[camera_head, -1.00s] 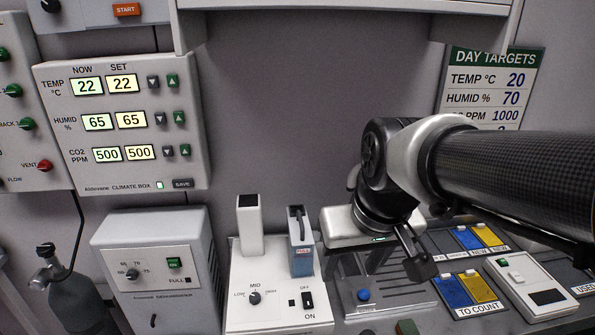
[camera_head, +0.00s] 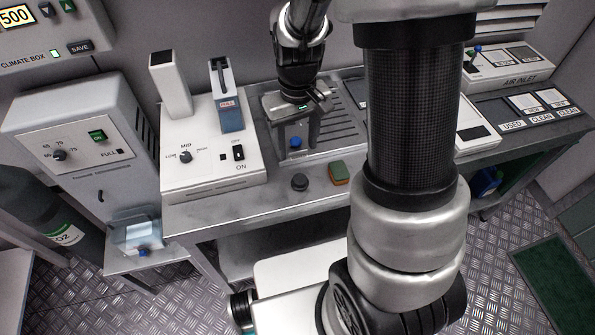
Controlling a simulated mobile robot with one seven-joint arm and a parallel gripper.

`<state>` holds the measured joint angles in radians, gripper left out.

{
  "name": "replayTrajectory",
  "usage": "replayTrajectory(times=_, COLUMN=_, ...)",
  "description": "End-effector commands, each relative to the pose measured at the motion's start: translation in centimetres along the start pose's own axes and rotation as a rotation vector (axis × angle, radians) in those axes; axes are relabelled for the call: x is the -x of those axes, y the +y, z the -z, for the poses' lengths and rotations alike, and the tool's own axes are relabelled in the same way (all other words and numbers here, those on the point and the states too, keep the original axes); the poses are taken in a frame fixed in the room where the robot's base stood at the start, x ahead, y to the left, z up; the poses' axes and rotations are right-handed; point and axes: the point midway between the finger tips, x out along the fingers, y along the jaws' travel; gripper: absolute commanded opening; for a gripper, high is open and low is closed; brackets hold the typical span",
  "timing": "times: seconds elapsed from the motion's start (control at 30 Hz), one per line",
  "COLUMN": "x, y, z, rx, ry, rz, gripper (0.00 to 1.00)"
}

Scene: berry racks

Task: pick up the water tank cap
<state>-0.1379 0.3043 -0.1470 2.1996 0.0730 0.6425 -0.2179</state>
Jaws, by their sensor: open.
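A small round blue piece (camera_head: 296,142), which looks like the cap, sits on the grey metal tray (camera_head: 345,135) at the back of the bench. My gripper (camera_head: 297,127) points down close over this piece, with its jaws open. The piece shows at the lower end of the jaws; I cannot tell whether it lies between the fingers or just in front of them. A clear tank (camera_head: 138,235) with a blue fitting stands on the low shelf at left.
A dark round knob-like piece (camera_head: 300,182) and a green and orange sponge (camera_head: 338,173) lie at the bench's front edge. A white device with a blue cartridge (camera_head: 228,110) stands left of my gripper. My arm covers the bench's middle right.

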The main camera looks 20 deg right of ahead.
Motion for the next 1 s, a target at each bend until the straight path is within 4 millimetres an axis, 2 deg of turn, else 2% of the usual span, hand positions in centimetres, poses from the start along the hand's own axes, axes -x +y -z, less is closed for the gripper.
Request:
replayTrajectory(times=0.03, x=-1.4, y=0.0, z=-0.1, rx=-0.001, ry=-0.005, rz=0.0, gripper=0.51)
replayTrajectory(times=0.2, x=-4.5, y=0.0, z=-0.2, rx=-0.001, ry=-0.004, rz=0.001, gripper=0.51)
replayTrajectory(times=0.47, x=-6.4, y=0.0, z=-0.2, rx=0.0, ry=-0.001, rz=0.0, gripper=0.51)
replayTrajectory(times=0.67, x=-9.3, y=0.1, z=-1.2, rx=-0.001, ry=-0.005, rz=0.001, gripper=0.51)
replayTrajectory(times=0.8, x=-10.8, y=0.1, z=-1.0, rx=-0.001, ry=-0.001, rz=0.0, gripper=0.51)
replayTrajectory(times=1.0, x=-11.2, y=0.1, z=-0.9, rx=0.0, ry=0.001, rz=0.0, gripper=0.51)
